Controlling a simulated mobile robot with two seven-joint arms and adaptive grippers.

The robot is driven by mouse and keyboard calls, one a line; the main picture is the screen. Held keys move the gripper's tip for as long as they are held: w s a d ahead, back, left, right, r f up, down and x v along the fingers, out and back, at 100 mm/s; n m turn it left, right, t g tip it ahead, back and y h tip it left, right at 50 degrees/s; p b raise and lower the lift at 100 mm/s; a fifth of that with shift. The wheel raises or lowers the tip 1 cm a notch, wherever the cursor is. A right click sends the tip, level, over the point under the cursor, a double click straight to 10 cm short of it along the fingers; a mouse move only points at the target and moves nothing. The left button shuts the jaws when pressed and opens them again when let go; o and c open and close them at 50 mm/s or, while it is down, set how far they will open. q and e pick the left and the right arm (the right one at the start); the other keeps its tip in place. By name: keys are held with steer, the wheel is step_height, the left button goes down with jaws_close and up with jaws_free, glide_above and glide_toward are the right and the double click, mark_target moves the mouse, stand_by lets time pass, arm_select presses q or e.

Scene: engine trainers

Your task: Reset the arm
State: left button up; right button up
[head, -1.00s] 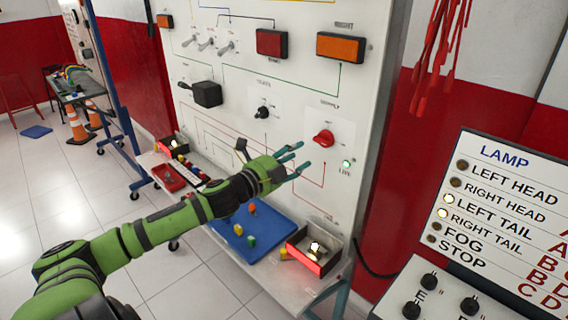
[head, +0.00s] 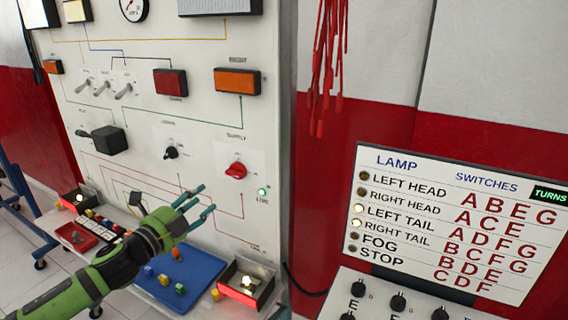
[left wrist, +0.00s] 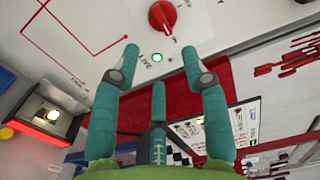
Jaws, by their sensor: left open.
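My left arm is green, and its gripper (head: 194,204) with teal fingers is open and empty in front of the white trainer board (head: 120,175). In the head view the fingertips appear below and left of the red supply knob (head: 236,171) and the lit green lamp (head: 262,192). The left wrist view shows the open fingers (left wrist: 160,75), with the red knob (left wrist: 162,16) and green lamp (left wrist: 189,52) beyond them. I see no contact with the board. My right gripper is not in view.
Below the board, a shelf holds a blue mat (head: 205,272) with small coloured blocks and a red-fronted box (head: 240,290) with a lit bulb. At right stand a lamp-and-switch chart (head: 450,215) and a knob panel (head: 385,290). Red leads (head: 325,60) hang on the wall.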

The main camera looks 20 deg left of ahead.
arm_select(q)
steer(key=shift+f, duration=0.1)
steer(key=s+d+f+n+g+y, duration=0.25)
steer(key=s+f+n, duration=0.25)
steer(key=f, duration=0.5)
steer(key=s+d+f+n+g+y, duration=0.1)
steer(key=s+d+f+n+g, duration=0.3)
steer(key=f, duration=0.5)
steer(key=s+d+f+n+g+h, duration=0.1)
steer(key=s+d+f+n+g, duration=0.35)
steer(key=s+d, duration=0.4)
steer(key=s+d+f+n+g+h, duration=0.2)
steer(key=s+d+f+n+g, duration=0.25)
steer(key=s+d, duration=0.4)
step_height(320, 180, down, 22)
steer(key=s+a+m, duration=0.1)
steer(key=s+a, duration=0.1)
steer(key=s, duration=0.1)
steer(key=s+a+f+g, duration=0.1)
steer(key=s+a+f, duration=0.1)
steer(key=s+f, duration=1.2)
steer(key=shift+s+a+f+y, duration=0.3)
steer(key=shift+s+f+y, duration=0.1)
steer(key=shift+s, duration=0.55)
